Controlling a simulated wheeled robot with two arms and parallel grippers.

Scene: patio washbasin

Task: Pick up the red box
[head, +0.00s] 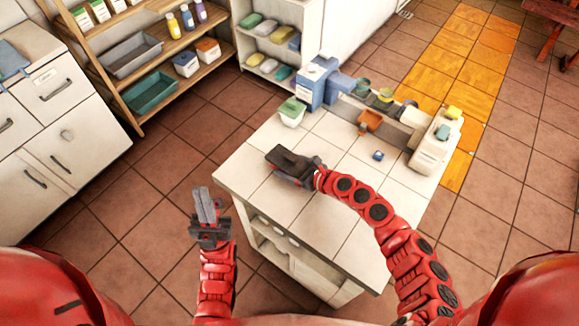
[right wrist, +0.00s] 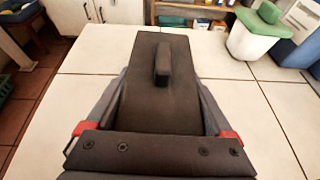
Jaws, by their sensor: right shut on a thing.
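My right gripper (head: 312,170) is over the white tiled counter (head: 240,172), shut on a dark grey block (head: 288,160). In the right wrist view this dark block (right wrist: 150,100) has a small raised ridge on top and lies between my fingers. I cannot tell whether it touches the counter. An orange-red box-like thing (head: 370,121) stands further back on the counter, apart from my right gripper. I see no other clearly red box. My left gripper (head: 205,204) is empty, left of the counter over the floor, its fingers close together.
A white tub with a green lid (head: 291,113) and a blue box (head: 316,82) stand at the counter's back left. A white dispenser-like thing (head: 434,145) and a small blue item (head: 378,155) are at the right. Shelves (head: 165,60) line the back. The counter's front middle is clear.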

